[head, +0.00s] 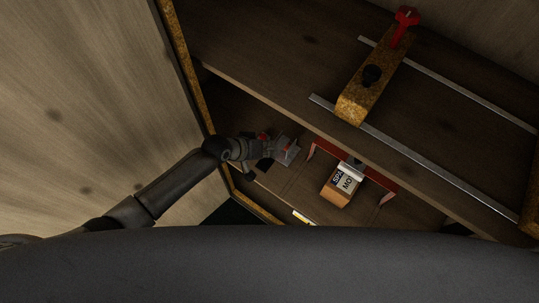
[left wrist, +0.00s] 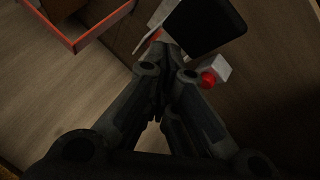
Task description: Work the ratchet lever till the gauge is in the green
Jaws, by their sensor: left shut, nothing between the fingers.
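My left gripper (head: 262,148) reaches into the space under the upper shelf, its fingers shut and empty. In the left wrist view its fingertips (left wrist: 168,62) point at a dark flat plate (left wrist: 205,28). A red round knob (left wrist: 208,79) beside a small pale block (left wrist: 223,66) is just right of the fingers; I cannot tell whether they touch it. A grey plate (head: 287,151) lies just past the gripper in the head view. I cannot make out the ratchet lever or the gauge for certain. My right gripper is not in view.
A red frame (head: 383,178) stands around a labelled orange-brown box (head: 341,189) to the right. Above, a wooden bar (head: 352,105) with a black knob and red handle crosses two metal rails (head: 415,157) on the shelf. A pale panel (head: 95,95) stands left.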

